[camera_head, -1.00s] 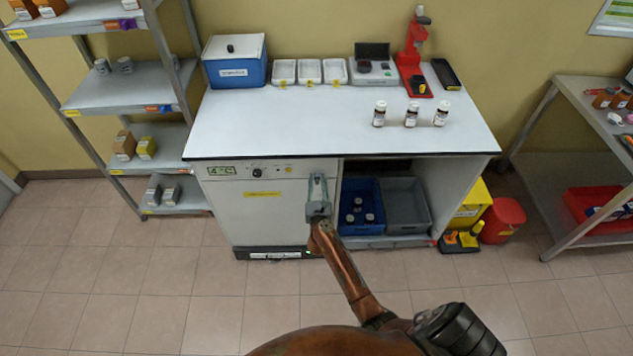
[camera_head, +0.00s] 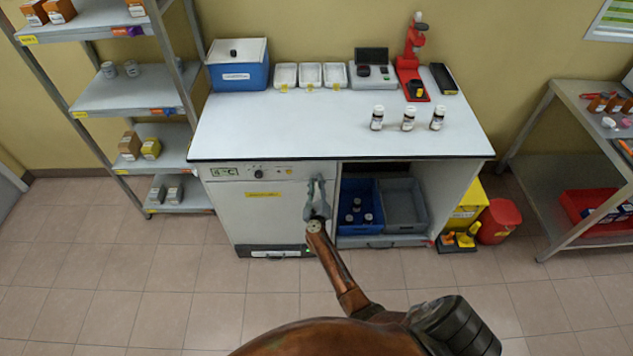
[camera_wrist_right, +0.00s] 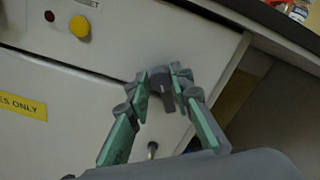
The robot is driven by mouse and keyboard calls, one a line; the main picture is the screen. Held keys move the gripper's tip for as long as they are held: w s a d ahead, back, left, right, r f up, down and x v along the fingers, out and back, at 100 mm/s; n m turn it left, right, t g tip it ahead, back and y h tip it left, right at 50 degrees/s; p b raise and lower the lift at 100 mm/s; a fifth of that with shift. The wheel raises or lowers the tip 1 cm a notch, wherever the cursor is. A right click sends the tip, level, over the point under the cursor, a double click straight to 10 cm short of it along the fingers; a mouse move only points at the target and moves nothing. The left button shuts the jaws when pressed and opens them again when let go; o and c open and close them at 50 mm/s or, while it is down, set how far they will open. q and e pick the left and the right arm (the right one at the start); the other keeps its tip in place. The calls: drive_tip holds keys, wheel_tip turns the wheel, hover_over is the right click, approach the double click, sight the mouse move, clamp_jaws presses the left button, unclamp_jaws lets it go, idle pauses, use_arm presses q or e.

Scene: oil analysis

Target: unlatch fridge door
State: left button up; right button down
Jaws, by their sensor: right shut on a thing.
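The fridge (camera_head: 257,215) is a white under-counter unit with a green display, a dark knob and a yellow label on its front. My right gripper (camera_head: 317,181) is at the upper right edge of the fridge door. In the right wrist view my right gripper (camera_wrist_right: 166,78) has its green-padded fingers closed on a small grey latch (camera_wrist_right: 166,98) by the door's edge. The fingers hide part of the latch, and I cannot tell whether it is turned. The door looks closed. My left gripper is not in view.
The white countertop (camera_head: 300,130) overhangs the fridge. Right of the fridge an open bay holds a blue crate (camera_head: 347,228) and a grey crate (camera_head: 404,207). A shelf rack (camera_head: 128,95) stands at the left. The floor (camera_head: 200,300) in front is clear.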

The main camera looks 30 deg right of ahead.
drive_tip(key=n, duration=0.2)
drive_tip(key=n+p, duration=0.1)
drive_tip(key=n, duration=0.1)
drive_tip(key=n+p, duration=0.1)
drive_tip(key=shift+w+a+r+n, duration=0.15)
drive_tip(key=shift+a+n, duration=0.1)
drive_tip(key=shift+n, duration=0.15)
drive_tip(key=n+p, duration=0.1)
drive_tip(key=n, duration=0.4)
drive_tip(key=shift+n+p, duration=0.3)
drive_tip(key=c, duration=2)
unclamp_jaws()
drive_tip(key=shift+w, duration=0.1)
drive_tip(key=shift+o, duration=1.4)
drive_tip(key=shift+f, duration=0.2)
drive_tip(key=shift+d, duration=0.15)
